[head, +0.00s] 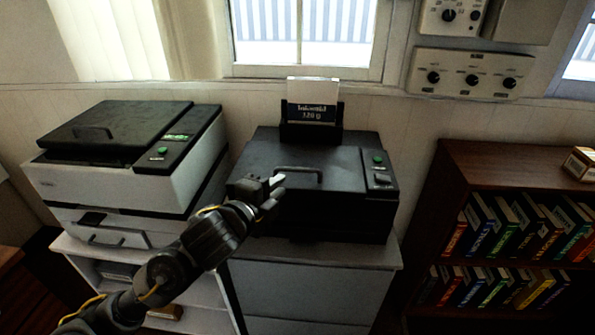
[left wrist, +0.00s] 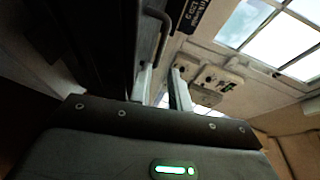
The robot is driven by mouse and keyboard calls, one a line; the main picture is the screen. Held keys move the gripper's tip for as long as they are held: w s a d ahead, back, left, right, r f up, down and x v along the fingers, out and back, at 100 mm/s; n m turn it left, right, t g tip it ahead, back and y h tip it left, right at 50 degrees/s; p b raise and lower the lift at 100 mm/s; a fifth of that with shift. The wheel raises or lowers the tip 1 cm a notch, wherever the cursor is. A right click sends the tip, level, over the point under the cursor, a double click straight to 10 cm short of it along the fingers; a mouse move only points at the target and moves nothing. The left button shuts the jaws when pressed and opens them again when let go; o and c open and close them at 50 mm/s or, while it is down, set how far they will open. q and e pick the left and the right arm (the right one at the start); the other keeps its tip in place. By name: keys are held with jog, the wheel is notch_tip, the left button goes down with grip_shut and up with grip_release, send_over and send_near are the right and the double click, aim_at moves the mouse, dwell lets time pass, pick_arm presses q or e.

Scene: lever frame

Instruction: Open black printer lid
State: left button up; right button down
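The black printer (head: 340,208) stands on a white cabinet, its lid (head: 265,150) down. A dark bar handle (head: 300,172) is on the lid; it also shows in the left wrist view (left wrist: 166,32). My left gripper (head: 277,188) is at the printer's front left, just beside the handle's left end. In the left wrist view its two pale fingers (left wrist: 162,78) stand apart with a gap between them. The handle is just past the fingertips; I cannot tell whether it lies between them. My right gripper is not in view.
A white printer with a dark lid (head: 115,128) stands to the left. A paper pack (head: 312,112) stands upright in the black printer's rear feeder. A brown bookshelf (head: 450,160) is at the right. Control panels (head: 470,76) hang on the wall.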

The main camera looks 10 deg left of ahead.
aim_at(297, 171)
pick_arm(q)
jog(key=p+x, duration=0.1)
jog(key=x, duration=0.9)
jog(key=shift+w+d+f, duration=0.1)
jog(key=shift+w, duration=0.1)
grip_shut()
